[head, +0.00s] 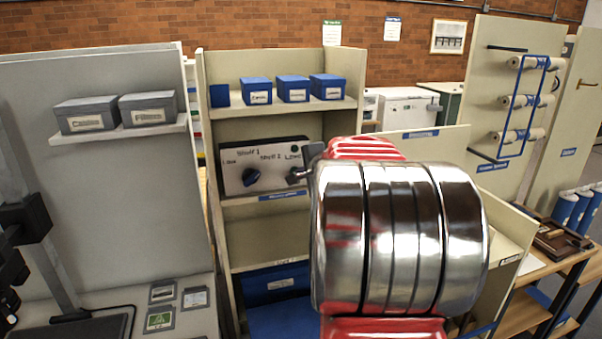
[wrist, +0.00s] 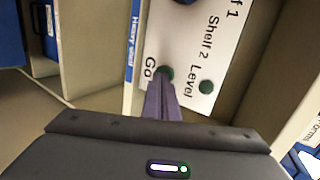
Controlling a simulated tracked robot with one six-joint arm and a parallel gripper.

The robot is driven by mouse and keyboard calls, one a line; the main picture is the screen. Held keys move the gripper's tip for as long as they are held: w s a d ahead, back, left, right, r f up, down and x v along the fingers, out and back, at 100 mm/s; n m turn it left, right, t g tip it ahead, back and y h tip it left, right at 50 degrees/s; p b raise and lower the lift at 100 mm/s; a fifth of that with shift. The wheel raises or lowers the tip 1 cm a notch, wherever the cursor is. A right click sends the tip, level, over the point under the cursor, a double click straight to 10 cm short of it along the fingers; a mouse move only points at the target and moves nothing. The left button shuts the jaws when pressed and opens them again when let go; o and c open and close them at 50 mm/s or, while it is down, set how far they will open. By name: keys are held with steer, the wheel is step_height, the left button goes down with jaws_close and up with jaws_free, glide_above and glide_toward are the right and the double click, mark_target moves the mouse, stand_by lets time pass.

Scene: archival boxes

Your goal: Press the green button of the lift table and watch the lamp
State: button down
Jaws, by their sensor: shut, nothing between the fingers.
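The control panel (head: 268,155) is a pale plate with a dark knob (head: 250,177), set in a shelf unit. In the wrist view the panel (wrist: 190,50) reads "Shelf 2", "Level" and "Go". The green button (wrist: 166,72) beside "Go" is partly hidden by my gripper (wrist: 162,82), whose shut fingers hold nothing. The fingertips are at the button and seem to touch it; how far it is pressed I cannot tell. A round dark green lamp (wrist: 206,87) beside "Level" shows no clear glow. In the head view my gripper (head: 306,167) is at the panel's right end.
Blue boxes (head: 292,89) stand on the shelf above the panel, and a blue box (head: 275,283) sits low in the unit. Grey boxes (head: 147,109) are on the left shelf. The shelf's side wall (wrist: 285,90) is close to the right in the wrist view.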

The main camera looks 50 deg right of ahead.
steer(key=f+v, duration=0.1)
steer(key=v, duration=1.1)
steer(key=shift+s, duration=0.35)
steer(key=shift+a, duration=0.15)
steer(key=a+f+n+g+y, duration=0.1)
steer(key=a+n+y, duration=0.15)
steer(key=a, duration=0.55)
steer(key=a+f+n+y, duration=0.15)
steer(key=a+n, duration=0.25)
steer(key=a, duration=0.4)
steer(key=a+f+n+g+y, duration=0.15)
steer(key=a+n, duration=0.25)
steer(key=a, duration=0.5)
steer(key=s+a+f+n+g, duration=0.1)
steer(key=s+a+f+n, duration=0.3)
steer(key=s+a+n, duration=0.2)
steer(key=s+a+f+n+g, duration=0.2)
steer(key=s+a+f+n, duration=0.3)
steer(key=s+a, duration=0.3)
steer(key=shift+a+f+n, duration=0.2)
steer(key=shift+a+n, duration=0.4)
steer(key=shift+n, duration=0.15)
steer(key=shift+s, duration=0.2)
stand_by(1.4)
